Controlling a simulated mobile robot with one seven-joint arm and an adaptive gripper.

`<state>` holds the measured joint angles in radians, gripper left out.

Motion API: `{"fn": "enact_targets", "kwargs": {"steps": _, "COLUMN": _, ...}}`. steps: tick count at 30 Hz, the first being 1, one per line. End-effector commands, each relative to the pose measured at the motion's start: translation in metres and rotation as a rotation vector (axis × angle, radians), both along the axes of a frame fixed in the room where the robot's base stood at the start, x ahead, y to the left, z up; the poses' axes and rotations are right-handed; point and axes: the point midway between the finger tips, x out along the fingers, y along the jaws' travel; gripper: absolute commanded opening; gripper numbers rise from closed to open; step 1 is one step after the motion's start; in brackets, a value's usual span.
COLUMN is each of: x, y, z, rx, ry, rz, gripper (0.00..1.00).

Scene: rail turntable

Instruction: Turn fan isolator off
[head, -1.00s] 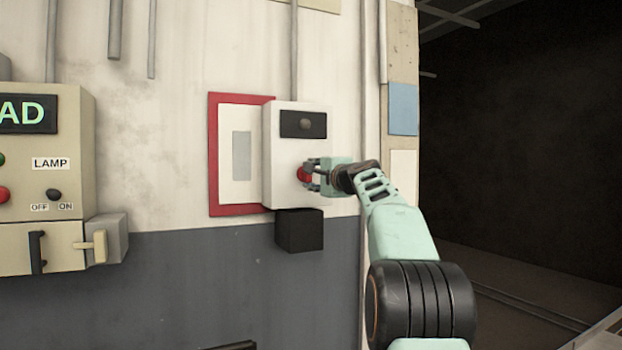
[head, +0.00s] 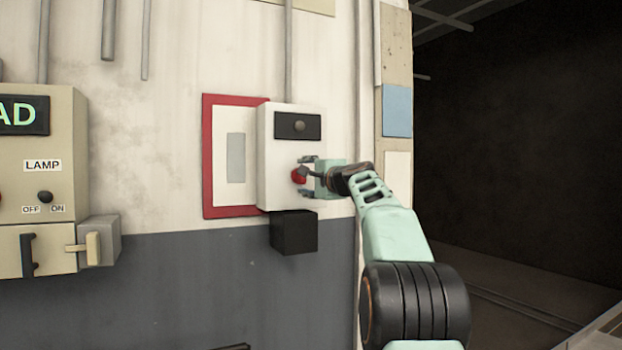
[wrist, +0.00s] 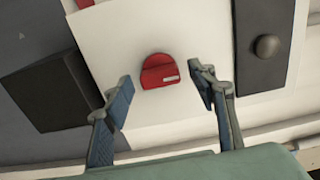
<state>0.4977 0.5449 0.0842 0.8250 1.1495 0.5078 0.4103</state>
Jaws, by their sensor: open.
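The isolator is a white box (head: 274,175) on the wall with a red knob (head: 298,176) on its front. In the wrist view the red knob (wrist: 160,71) is rounded with a small white mark, and the white box face (wrist: 125,40) lies behind it. My gripper (head: 306,175) is in front of the box at the knob. In the wrist view my gripper (wrist: 162,92) is open, one finger on each side of the knob, with visible gaps. I cannot tell how far the fingertips are from the box face.
A black panel with a round button (head: 299,126) is above the knob. A black box (head: 294,232) is below. A red-framed sheet (head: 207,160) is on the wall to the left. A beige lamp panel (head: 70,150) with switches stands further left. The right side is dark and open.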

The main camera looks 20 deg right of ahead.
Motion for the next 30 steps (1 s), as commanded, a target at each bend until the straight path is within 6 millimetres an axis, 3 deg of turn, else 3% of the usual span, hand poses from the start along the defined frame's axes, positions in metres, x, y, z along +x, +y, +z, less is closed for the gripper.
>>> {"fn": "enact_targets", "kwargs": {"steps": 8, "x": -0.024, "y": -0.002, "z": 0.001, "rx": 0.001, "ry": 0.0, "rz": -0.003, "gripper": 0.52}}
{"fn": "enact_targets", "kwargs": {"steps": 24, "x": -0.102, "y": -0.004, "z": 0.001, "rx": -0.002, "ry": 0.0, "rz": -0.002, "gripper": 0.52}}
{"fn": "enact_targets", "kwargs": {"steps": 30, "x": -0.117, "y": -0.004, "z": 0.001, "rx": -0.002, "ry": 0.0, "rz": -0.001, "gripper": 0.52}}
